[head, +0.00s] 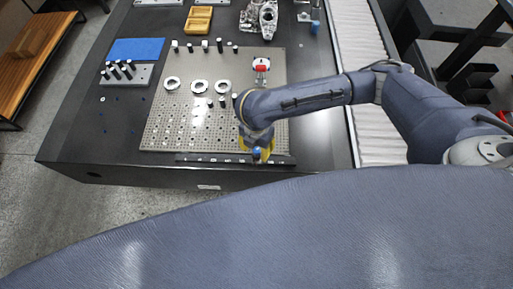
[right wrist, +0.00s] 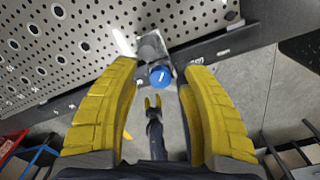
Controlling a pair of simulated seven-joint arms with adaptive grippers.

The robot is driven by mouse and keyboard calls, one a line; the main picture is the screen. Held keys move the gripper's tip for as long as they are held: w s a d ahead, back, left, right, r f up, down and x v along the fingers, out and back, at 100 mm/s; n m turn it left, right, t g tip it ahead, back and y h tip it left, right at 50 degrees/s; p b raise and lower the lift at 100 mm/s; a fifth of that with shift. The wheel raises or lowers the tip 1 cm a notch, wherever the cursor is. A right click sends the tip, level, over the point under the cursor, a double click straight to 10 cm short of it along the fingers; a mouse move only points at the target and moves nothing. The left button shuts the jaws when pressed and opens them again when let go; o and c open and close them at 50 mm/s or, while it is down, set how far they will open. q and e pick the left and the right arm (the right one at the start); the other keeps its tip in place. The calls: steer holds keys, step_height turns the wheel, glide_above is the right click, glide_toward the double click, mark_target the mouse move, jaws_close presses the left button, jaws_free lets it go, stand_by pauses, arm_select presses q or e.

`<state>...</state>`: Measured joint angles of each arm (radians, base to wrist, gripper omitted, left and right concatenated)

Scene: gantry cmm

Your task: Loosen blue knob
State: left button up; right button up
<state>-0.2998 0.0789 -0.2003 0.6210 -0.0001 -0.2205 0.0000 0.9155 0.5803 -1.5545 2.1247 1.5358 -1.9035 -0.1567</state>
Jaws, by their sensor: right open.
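The blue knob (right wrist: 160,76) sits on a grey metal fitting (right wrist: 151,47) at the edge of the perforated plate. In the head view the blue knob (head: 257,152) shows small at the plate's front edge, beside my right gripper (head: 263,153). In the right wrist view the yellow fingers of my right gripper (right wrist: 157,80) are spread, one on each side of the knob. Gaps show between the fingers and the knob, and I see no grasp.
The perforated plate (head: 180,132) carries several rings and small cylinders. A red-topped part (head: 261,66) stands farther back. A blue pad (head: 136,49) and a yellow tray (head: 198,19) lie on the dark table (head: 75,130). A dark rail (head: 215,160) runs along the plate's front.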

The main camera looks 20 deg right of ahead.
steer(key=shift+f, duration=0.1)
steer(key=shift+c, duration=0.6)
jaws_close()
